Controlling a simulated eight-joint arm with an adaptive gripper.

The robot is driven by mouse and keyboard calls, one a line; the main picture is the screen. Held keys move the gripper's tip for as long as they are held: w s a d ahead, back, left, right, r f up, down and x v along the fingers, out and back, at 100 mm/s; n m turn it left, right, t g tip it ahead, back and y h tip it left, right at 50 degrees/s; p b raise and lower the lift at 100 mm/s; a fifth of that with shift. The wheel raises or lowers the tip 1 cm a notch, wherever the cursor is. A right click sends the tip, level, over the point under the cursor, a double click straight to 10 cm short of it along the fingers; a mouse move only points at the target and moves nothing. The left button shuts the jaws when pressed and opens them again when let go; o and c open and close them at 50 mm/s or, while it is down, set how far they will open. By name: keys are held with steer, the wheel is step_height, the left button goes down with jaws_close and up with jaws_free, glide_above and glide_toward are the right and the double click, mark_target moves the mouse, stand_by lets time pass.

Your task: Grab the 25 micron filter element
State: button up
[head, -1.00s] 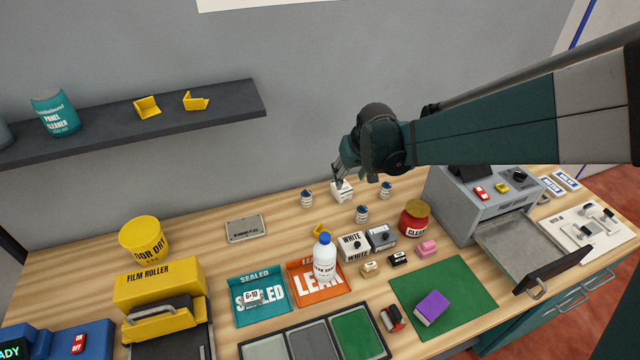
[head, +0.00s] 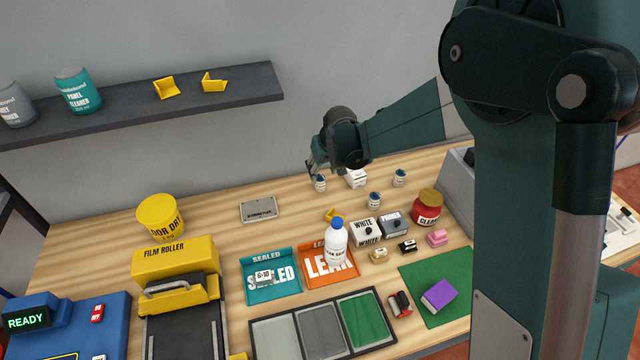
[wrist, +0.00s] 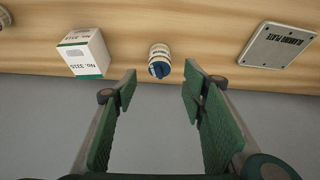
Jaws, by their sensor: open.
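Several small white cylinders with dark blue bands and caps stand at the back of the bench; they look like filter elements, but their micron labels are too small to read. One cylinder (head: 320,184) is at the left, one (head: 374,199) nearer the front and one (head: 399,178) at the right. My gripper (head: 314,172) is just above and behind the left one. In the wrist view, my open gripper (wrist: 162,82) is empty, with that left cylinder (wrist: 160,60) centred just beyond its fingertips, apart from them.
A white box (head: 356,180) stands close to the right of the left cylinder; it also shows in the wrist view (wrist: 85,53). A blanking plate (head: 259,209) lies to the left. The wall (head: 240,140) is close behind. Bench between plate and cylinder is clear.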

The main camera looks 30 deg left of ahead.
mark_target(321, 177)
steer(key=shift+x, duration=1.3)
steer(key=shift+f, duration=0.1)
steer(key=shift+b+x, duration=0.6)
steer(key=shift+x, duration=1.95)
steer(key=shift+c, duration=0.7)
steer(key=c, duration=0.8)
